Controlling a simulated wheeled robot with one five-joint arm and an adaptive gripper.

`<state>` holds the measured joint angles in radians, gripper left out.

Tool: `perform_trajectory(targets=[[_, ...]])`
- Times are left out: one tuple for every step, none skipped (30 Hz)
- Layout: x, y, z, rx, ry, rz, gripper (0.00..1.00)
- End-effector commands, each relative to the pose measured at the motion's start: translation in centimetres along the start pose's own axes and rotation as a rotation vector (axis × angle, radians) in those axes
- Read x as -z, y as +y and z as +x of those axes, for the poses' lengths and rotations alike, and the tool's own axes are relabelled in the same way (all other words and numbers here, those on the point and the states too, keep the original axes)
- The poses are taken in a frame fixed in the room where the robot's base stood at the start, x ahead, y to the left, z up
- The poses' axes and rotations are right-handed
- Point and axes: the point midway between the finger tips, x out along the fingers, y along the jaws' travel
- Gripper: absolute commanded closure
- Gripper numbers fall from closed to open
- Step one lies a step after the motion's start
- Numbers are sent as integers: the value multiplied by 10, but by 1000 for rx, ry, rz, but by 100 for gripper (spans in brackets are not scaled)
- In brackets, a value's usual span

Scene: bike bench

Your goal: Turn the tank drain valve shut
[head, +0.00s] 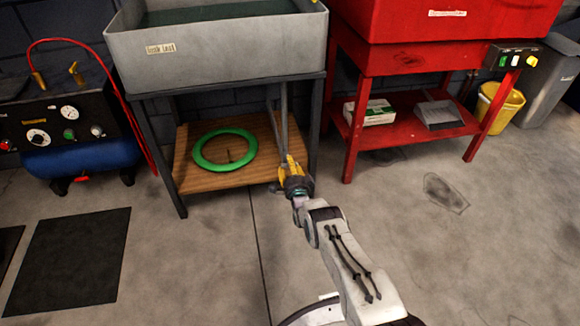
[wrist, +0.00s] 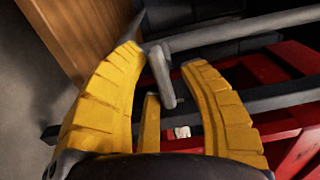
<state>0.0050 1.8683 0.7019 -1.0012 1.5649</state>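The grey tank (head: 215,42) stands on a dark-legged stand at the top of the head view. A thin grey drain pipe (head: 284,115) hangs below its right side. In the wrist view the pipe (wrist: 240,30) crosses the top, and a short grey lever (wrist: 161,75), which looks like the valve handle, juts down from it. My gripper (head: 288,162) is at the lower end of the pipe. In the wrist view its yellow fingers (wrist: 164,60) are apart, with the lever between their tips. I cannot tell whether they touch it. The valve body is not clearly visible.
A wooden shelf (head: 190,180) under the tank holds a green ring (head: 197,153). A red bench (head: 400,62) stands to the right, with a box (head: 372,113) on its lower shelf. A blue compressor (head: 80,157) stands at left. The floor in front is mostly clear.

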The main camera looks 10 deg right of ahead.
Motion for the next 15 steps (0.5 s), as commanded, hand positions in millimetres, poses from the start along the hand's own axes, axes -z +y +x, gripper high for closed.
perform_trajectory(targets=[[1,0,0,-1,1,0,57],[1,0,0,-1,1,0,55],[1,1,0,-1,1,0,55],[1,1,0,-1,2,0,55],[1,1,0,-1,2,0,55],[2,1,0,-1,2,0,55],[2,1,0,-1,2,0,55],[2,1,0,-2,2,0,55],[2,1,-1,-2,2,0,55],[2,1,-1,-2,3,0,55],[2,1,-1,-2,3,0,55],[2,1,-2,-2,3,0,55],[2,1,-2,-2,3,0,55],[2,1,-3,-2,3,0,55],[2,2,-4,-3,3,0,55]])
